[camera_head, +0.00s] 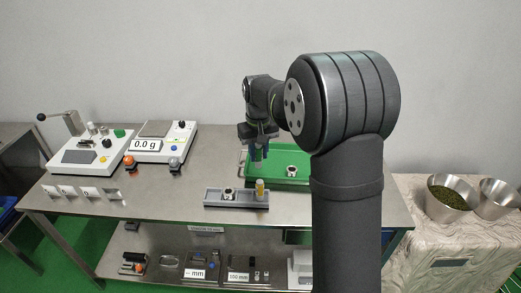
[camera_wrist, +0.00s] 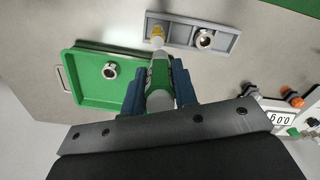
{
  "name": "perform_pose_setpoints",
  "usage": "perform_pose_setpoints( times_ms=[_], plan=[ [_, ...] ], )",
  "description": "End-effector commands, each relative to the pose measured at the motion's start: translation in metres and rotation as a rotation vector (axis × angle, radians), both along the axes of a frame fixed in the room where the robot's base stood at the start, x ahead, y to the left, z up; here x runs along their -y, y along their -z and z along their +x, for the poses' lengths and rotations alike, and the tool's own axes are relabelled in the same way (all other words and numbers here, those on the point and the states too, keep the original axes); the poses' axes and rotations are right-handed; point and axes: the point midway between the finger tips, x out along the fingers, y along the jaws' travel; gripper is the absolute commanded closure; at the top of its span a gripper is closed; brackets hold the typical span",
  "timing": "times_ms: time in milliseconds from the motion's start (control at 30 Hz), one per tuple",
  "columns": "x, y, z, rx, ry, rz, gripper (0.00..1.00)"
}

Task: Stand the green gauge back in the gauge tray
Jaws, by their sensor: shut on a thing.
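My gripper (camera_head: 259,157) is over the left part of the green tray in the head view. In the wrist view its blue fingers (camera_wrist: 162,84) are shut on the green gauge (camera_wrist: 160,74), which has pale parts. The gauge points toward the grey gauge tray (camera_wrist: 180,29). I cannot make the gauge out clearly in the head view. The gauge tray (camera_head: 241,204) lies in front of the green tray. A yellow gauge (camera_head: 260,186) stands at its right end, and a metal ring-shaped piece (camera_head: 228,193) sits left of its middle.
The green tray (camera_head: 302,185) holds another metal ring piece (camera_head: 291,171). A scale (camera_head: 161,139) and a second device (camera_head: 87,152) stand to the left, with orange-topped (camera_head: 130,162) and grey-topped pieces in front. Metal bowls (camera_head: 450,198) are at the far right. Bench around the gauge tray is clear.

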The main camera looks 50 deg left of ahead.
Motion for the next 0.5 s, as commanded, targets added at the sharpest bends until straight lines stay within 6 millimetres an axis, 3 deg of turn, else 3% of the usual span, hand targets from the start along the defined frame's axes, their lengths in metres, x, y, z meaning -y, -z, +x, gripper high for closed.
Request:
perform_pose_setpoints(
  times_ms=[500],
  plan=[
    [-0.035,0.067,-0.021,-0.002,-0.857,0.001,1.0]
  ],
)
